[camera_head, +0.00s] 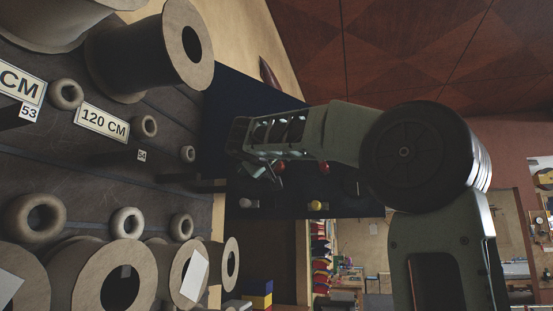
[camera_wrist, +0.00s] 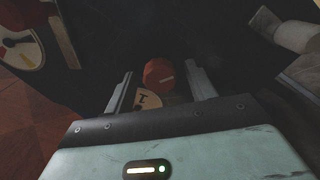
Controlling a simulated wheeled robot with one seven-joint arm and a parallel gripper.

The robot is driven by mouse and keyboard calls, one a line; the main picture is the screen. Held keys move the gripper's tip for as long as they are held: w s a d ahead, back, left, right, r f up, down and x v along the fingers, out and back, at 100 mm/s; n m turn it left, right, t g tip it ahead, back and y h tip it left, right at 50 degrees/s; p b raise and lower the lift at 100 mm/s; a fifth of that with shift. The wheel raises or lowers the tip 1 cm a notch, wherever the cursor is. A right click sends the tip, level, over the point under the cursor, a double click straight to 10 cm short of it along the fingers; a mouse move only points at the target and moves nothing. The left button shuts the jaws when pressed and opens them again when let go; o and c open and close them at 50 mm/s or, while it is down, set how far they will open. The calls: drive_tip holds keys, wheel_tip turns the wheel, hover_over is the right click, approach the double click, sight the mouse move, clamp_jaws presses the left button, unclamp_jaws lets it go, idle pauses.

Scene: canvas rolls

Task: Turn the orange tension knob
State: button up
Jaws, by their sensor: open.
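An orange-red knob (camera_wrist: 158,73) with a pale pointer line shows in the middle of the wrist view, with a cream dial plate (camera_wrist: 148,101) partly showing below it. My gripper (camera_wrist: 160,80) is open, one finger on the left of this knob and one on the right, with dark gaps on both sides. I cannot tell how deep the fingertips reach. Part of the panel behind my arm is hidden.
A yellow knob (camera_head: 317,205) and a whitish knob (camera_head: 244,202) sit below my arm. Canvas rolls (camera_head: 120,275) fill the left.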

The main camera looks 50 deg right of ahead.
drive_tip(key=shift+w+d, duration=0.1)
drive_tip(key=shift+d, duration=0.2)
drive_tip(key=c, duration=1)
drive_tip(key=shift+f+b, duration=0.2)
drive_tip(key=shift+b, duration=0.5)
